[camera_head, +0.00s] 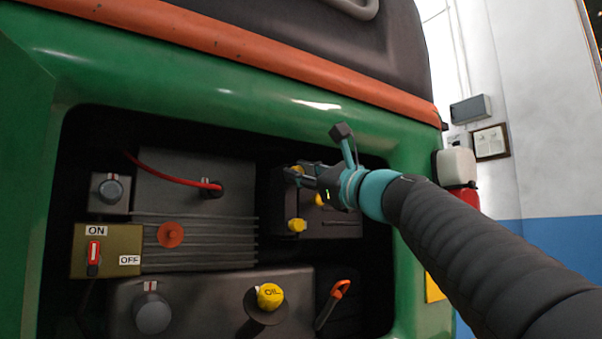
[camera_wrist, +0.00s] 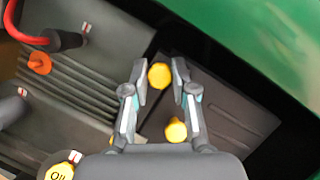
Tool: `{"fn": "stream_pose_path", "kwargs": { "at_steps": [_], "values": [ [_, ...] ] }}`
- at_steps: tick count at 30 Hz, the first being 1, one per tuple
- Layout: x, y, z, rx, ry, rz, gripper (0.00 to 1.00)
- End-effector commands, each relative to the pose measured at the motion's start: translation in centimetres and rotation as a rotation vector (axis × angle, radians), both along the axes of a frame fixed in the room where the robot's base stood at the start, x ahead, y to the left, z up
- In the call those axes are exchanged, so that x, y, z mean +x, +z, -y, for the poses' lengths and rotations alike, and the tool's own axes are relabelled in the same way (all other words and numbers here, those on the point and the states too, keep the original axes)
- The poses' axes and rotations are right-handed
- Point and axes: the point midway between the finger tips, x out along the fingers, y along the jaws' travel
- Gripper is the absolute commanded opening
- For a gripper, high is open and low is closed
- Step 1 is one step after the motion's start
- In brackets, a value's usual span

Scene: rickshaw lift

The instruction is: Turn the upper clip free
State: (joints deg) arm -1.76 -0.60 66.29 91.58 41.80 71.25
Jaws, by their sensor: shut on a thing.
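The upper clip (camera_head: 298,169) is a small yellow knob at the upper left of a dark box (camera_head: 335,226) in the engine bay. In the wrist view the clip (camera_wrist: 159,76) sits between the fingertips of my gripper (camera_wrist: 160,82). My gripper (camera_head: 296,174) is shut on it, and the fingers partly hide it in the head view. A lower yellow clip (camera_head: 297,225) is on the same box, and another yellow knob (camera_head: 320,200) shows just below my gripper. How far the upper clip is turned cannot be told.
A ribbed grey block (camera_head: 190,185) with a red cable (camera_head: 170,178) is to the left. An ON/OFF switch panel (camera_head: 110,262), a yellow oil cap (camera_head: 270,296) and an orange-handled dipstick (camera_head: 340,288) are nearby. The green body (camera_head: 230,80) frames the bay.

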Motion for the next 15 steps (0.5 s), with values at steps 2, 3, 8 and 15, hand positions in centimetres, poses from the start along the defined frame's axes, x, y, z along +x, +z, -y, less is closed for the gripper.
{"fn": "stream_pose_path", "kwargs": {
  "at_steps": [2, 3, 8, 15],
  "values": [
    [0.08, 0.1, 0.05, -0.062, 0.001, 0.041, 0.0],
    [0.08, 0.13, 0.05, -0.094, 0.001, 0.063, 0.0],
    [0.08, 0.23, 0.08, -0.221, 0.001, 0.147, 0.0],
    [0.07, 0.36, 0.09, -0.41, 0.002, 0.276, 0.0]
  ]
}}
